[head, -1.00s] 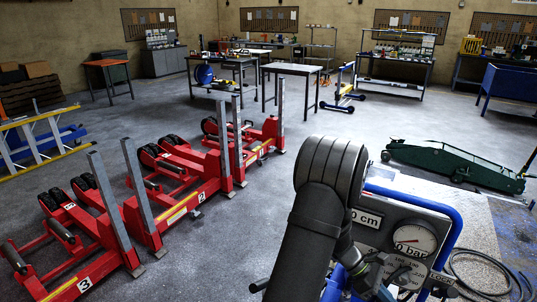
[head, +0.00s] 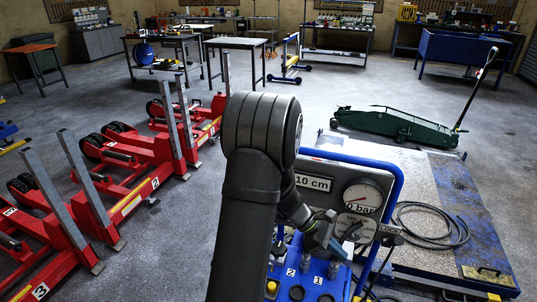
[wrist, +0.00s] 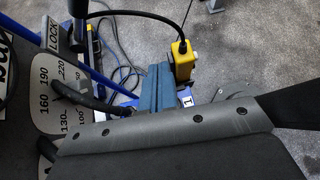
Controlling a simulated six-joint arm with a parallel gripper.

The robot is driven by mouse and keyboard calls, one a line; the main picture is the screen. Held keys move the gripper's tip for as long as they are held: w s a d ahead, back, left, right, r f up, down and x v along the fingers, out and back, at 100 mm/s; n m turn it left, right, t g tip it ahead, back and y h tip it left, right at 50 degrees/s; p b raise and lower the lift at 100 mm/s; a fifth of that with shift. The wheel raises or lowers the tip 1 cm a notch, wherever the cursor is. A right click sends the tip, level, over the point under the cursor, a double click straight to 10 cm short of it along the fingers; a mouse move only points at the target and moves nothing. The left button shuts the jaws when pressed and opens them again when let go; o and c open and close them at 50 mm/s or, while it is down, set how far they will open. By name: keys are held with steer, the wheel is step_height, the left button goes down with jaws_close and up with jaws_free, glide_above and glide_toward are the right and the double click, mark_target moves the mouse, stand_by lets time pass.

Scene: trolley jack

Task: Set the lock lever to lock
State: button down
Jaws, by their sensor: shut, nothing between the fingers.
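The lever's exact setting is hard to read.
A blue tube frame (head: 399,190) surrounds the panel. Below are blue holders numbered 1 and 2 (head: 305,270). A yellow box on a black cable (wrist: 182,60) is near my fingers. A coiled hose (head: 435,225) lies right, the green trolley jack (head: 395,125) behind, red stands (head: 120,170) left.

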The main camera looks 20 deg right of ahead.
mark_target(393, 242)
steer(key=s+d+r+n+g+h, duration=0.3)
steer(key=s+d+n+h, duration=0.3)
steer(key=d+n, duration=0.4)
steer(key=n+h, duration=0.1)
steer(key=n, duration=0.2)
steer(key=shift+s+d+n+g, duration=0.2)
steer(key=shift+s+n+g, duration=0.1)
steer(key=shift+s, duration=0.1)
stand_by(0.4)
